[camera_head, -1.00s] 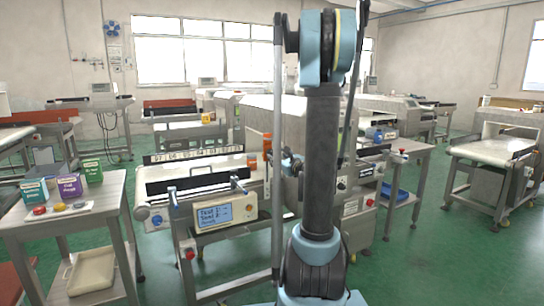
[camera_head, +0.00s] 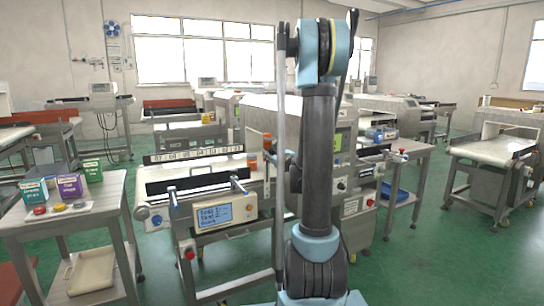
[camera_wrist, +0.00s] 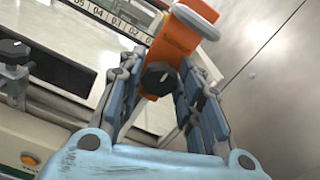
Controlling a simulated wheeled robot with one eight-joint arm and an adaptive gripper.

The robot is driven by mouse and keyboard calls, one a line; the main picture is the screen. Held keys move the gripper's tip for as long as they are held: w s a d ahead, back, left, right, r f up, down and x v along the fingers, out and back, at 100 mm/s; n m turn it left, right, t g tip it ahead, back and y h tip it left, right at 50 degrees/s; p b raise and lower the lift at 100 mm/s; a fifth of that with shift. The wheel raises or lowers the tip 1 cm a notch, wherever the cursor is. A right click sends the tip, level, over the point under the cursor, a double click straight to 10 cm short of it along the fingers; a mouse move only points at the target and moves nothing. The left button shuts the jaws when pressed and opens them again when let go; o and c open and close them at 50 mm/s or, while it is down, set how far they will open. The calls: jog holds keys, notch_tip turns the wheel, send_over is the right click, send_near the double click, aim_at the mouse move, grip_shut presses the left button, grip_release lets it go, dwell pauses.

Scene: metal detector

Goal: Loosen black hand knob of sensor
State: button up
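An orange sensor (camera_wrist: 175,45) stands upright but tilted in the wrist view, with a black hand knob (camera_wrist: 157,79) on its near side. My gripper (camera_wrist: 160,90) has its two blue-padded fingers apart, one on each side of the knob. I cannot tell whether a finger touches it. In the head view the orange sensor (camera_head: 267,143) shows as a small piece beside the conveyor, and my gripper is hidden behind my arm.
The conveyor machine carries a display panel (camera_head: 226,213). A side table (camera_head: 75,215) with small boxes stands at left.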

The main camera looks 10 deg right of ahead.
jog(key=c, duration=0.4)
jog(key=shift+o, duration=0.2)
jog(key=shift+n, duration=0.3)
jog(key=n, duration=0.4)
jog(key=shift+n, duration=0.3)
jog(key=n, duration=1.3)
jog(key=shift+s+a+f+n, duration=0.1)
jog(key=shift+a+f+n, duration=0.1)
jog(key=shift+f+n, duration=0.1)
